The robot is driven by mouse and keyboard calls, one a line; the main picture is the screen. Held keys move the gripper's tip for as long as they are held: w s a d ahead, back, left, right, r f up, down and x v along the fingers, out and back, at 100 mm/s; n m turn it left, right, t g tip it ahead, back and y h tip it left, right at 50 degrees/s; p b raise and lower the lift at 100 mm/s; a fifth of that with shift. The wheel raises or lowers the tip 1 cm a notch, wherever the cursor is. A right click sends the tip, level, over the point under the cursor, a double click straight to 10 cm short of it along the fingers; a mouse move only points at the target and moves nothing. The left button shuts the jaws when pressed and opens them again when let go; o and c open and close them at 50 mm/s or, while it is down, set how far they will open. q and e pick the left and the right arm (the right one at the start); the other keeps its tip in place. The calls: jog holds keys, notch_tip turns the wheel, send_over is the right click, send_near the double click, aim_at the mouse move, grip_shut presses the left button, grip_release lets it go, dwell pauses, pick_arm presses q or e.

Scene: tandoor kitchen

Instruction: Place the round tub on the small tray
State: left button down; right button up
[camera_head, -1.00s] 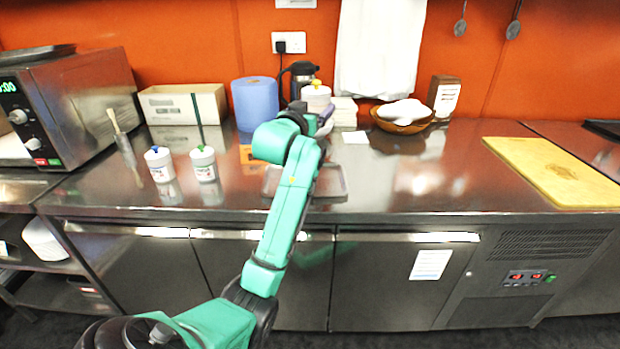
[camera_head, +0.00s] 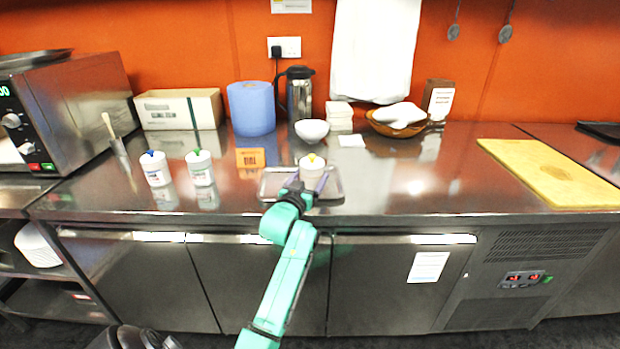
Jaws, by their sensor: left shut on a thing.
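The round tub (camera_head: 312,170) is white with a yellow knob on its lid. It is upright over the small tray (camera_head: 335,190), a shallow grey metal tray near the counter's front edge. My left gripper (camera_head: 309,182) is shut on the tub from the front, with a finger at its side. My wrist hides the tub's lower front and part of the tray, so I cannot tell whether the tub touches the tray. My right gripper is not in view.
Two similar white tubs, one blue-knobbed (camera_head: 155,168) and one green-knobbed (camera_head: 200,167), stand to the left. Behind the tray are an orange box (camera_head: 250,158), a white bowl (camera_head: 312,130) and a blue roll (camera_head: 252,108). The counter right of the tray is clear up to the yellow board (camera_head: 552,172).

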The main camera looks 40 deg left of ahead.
pick_arm(q)
jog(key=shift+c, duration=0.2)
grip_release()
jog(key=shift+o, duration=0.2)
jog(key=shift+s, duration=0.1)
jog(key=v, duration=1.1)
jog(key=shift+s+d+b, duration=0.2)
jog(key=shift+s+b, duration=0.15)
